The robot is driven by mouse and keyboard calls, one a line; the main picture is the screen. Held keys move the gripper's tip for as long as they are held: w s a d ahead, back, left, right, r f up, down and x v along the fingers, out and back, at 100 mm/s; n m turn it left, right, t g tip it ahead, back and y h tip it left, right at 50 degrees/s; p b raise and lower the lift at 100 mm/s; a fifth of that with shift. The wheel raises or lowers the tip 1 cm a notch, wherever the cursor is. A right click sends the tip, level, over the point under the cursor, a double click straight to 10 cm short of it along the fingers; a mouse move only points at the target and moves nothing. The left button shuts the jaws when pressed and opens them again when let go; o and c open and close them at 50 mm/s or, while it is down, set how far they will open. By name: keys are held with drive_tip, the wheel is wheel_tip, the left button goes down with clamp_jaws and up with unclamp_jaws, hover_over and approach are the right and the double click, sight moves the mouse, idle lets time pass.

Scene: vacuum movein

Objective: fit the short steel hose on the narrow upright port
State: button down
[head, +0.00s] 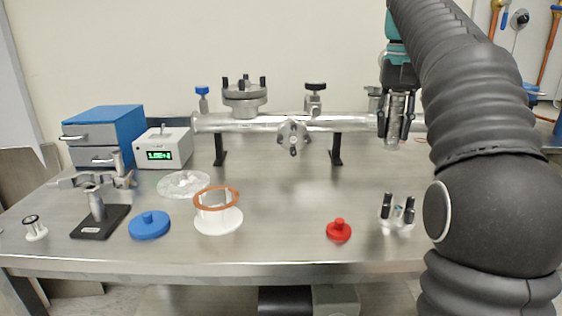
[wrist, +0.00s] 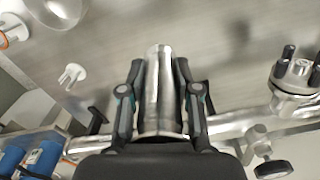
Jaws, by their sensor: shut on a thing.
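The short steel hose (head: 393,143) is held upright in my gripper (head: 397,118), above the right part of the bench. The wrist view shows the hose (wrist: 158,92) between both fingers of my gripper (wrist: 160,85), which is shut on it. In the head view the hose's lower end hangs free, overlapping the steel pipe behind it. An upright flanged port (head: 375,95) stands on the pipe just behind and left of my gripper, partly hidden by it. I cannot tell for sure that this is the narrow port.
The horizontal steel pipe (head: 265,122) carries a wide bolted flange (head: 243,95), a black-knobbed valve (head: 315,100) and a front bolted flange (head: 292,138). On the bench are a red cap (head: 339,231), a white bolt holder (head: 397,222) and a blue cap (head: 149,226).

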drive_tip(key=w+a+f, duration=0.2)
drive_tip(key=a, duration=0.1)
drive_tip(key=w+a+f, duration=0.2)
drive_tip(key=a, duration=0.1)
drive_tip(key=w+a+f, duration=0.2)
drive_tip(key=a, duration=0.2)
drive_tip(key=shift+f, duration=0.4)
drive_tip(key=shift+f+b, duration=0.8)
drive_tip(key=shift+f, duration=1.25)
drive_tip(key=shift+f, duration=0.1)
drive_tip(key=c, duration=1.3)
unclamp_jaws()
drive_tip(key=shift+f, duration=0.1)
drive_tip(key=o, duration=0.5)
